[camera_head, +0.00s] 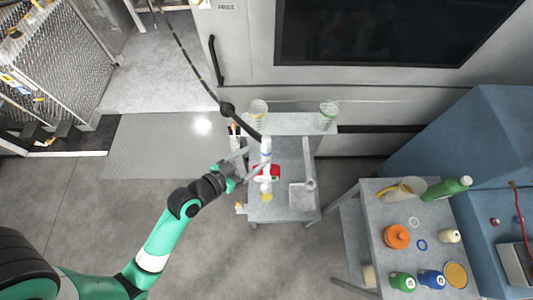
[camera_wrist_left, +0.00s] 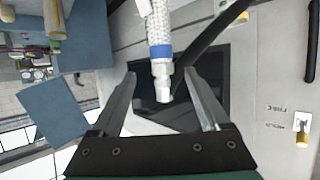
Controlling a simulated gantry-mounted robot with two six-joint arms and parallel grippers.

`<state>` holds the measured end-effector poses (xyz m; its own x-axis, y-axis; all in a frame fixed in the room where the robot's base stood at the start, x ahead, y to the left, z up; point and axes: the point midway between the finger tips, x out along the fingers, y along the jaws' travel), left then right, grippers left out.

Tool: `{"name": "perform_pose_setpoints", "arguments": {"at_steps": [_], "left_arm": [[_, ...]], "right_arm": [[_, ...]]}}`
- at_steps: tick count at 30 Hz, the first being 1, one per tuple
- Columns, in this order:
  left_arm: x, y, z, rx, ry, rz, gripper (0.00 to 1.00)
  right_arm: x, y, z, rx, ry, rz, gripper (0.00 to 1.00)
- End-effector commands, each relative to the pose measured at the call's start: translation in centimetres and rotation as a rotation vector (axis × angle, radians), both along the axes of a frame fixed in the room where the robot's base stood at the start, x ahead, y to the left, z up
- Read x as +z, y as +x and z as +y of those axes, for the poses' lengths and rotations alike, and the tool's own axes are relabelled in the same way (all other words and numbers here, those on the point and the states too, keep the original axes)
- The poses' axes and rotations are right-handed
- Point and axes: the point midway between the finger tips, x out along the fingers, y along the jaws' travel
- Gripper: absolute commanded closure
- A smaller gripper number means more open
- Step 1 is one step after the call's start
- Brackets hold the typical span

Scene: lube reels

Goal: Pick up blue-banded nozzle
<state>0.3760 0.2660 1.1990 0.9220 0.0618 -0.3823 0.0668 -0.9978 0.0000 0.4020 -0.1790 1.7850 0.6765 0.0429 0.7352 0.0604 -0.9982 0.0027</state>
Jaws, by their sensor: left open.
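The blue-banded nozzle (camera_head: 266,147) hangs at the end of a black hose above the small grey cart in the head view. In the left wrist view the nozzle (camera_wrist_left: 160,50) has a white braided body, a blue band and a pale narrow tip pointing toward the gripper's palm. My left gripper (camera_head: 256,162) is open beside it in the head view. In the wrist view its two fingers (camera_wrist_left: 164,82) stand on either side of the nozzle's tip, with a visible gap on both sides. My right gripper is not in view.
The grey cart (camera_head: 285,210) carries a red item (camera_head: 268,172) below the nozzle. Two clear containers (camera_head: 258,112) (camera_head: 328,114) stand behind. At right, a table (camera_head: 365,215) holds bottles and an orange container (camera_head: 396,236). The floor left of the cart is clear.

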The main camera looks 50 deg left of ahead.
Motion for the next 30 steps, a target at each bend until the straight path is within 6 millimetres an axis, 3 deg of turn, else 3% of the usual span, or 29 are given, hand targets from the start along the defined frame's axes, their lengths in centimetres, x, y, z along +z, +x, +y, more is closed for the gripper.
{"name": "perform_pose_setpoints", "arguments": {"at_steps": [5, 12, 20, 30], "left_arm": [[-0.1, 0.9, 0.1, 0.000, 0.000, 0.000, 0.21], [-1.5, 4.5, 0.6, -0.002, 0.000, 0.000, 0.21], [-1.8, 4.9, 0.6, 0.000, 0.000, 0.000, 0.21], [-1.8, 4.9, 0.6, 0.000, 0.000, 0.000, 0.81]], "right_arm": [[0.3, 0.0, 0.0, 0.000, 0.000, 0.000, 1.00], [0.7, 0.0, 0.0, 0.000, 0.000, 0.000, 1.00], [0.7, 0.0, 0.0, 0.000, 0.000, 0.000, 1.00], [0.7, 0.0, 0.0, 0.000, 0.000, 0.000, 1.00]]}}
